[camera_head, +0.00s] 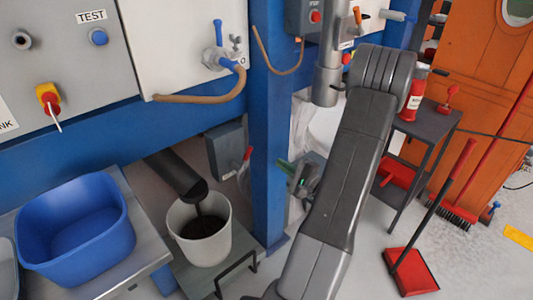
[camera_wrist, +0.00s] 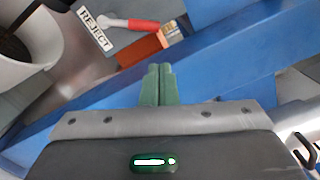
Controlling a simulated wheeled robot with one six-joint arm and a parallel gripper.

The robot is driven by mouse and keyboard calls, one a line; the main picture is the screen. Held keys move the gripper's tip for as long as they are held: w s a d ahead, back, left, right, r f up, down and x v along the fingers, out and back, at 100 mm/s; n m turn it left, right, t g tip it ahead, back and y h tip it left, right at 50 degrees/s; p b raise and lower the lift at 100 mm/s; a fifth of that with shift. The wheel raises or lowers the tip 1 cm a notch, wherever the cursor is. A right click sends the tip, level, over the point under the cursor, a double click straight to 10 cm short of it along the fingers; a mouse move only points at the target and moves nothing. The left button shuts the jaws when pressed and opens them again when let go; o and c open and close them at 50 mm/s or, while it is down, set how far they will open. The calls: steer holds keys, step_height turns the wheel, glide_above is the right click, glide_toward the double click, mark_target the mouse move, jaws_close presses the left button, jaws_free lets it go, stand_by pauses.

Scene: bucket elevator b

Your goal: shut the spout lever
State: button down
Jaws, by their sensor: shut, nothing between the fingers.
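A dark spout pipe (camera_head: 175,175) slants down over a whitish bucket (camera_head: 178,215) holding dark material; a dark strand hangs between them. A lever with a red grip (camera_head: 247,153) is on the grey box right of the pipe, by the blue post. In the wrist view, a red-gripped lever (camera_wrist: 143,25) with a pale shaft lies beside a REJECT label; I take it for the same one. My gripper (camera_head: 284,167) is right of the post, partly hidden by my arm. Its green fingers (camera_wrist: 157,68) are together and empty, apart from the red grip.
The blue post (camera_head: 269,130) stands between my gripper and the bucket. A blue tub (camera_head: 75,265) sits on a metal bench at left. A dark side table (camera_head: 435,120), a red dustpan (camera_head: 412,272) and a broom are at right. An orange block (camera_wrist: 140,50) lies near the red grip.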

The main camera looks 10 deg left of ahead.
steer(key=x, duration=1)
steer(key=shift+b, duration=0.3)
steer(key=shift+d+b, duration=0.15)
steer(key=shift+b, duration=0.25)
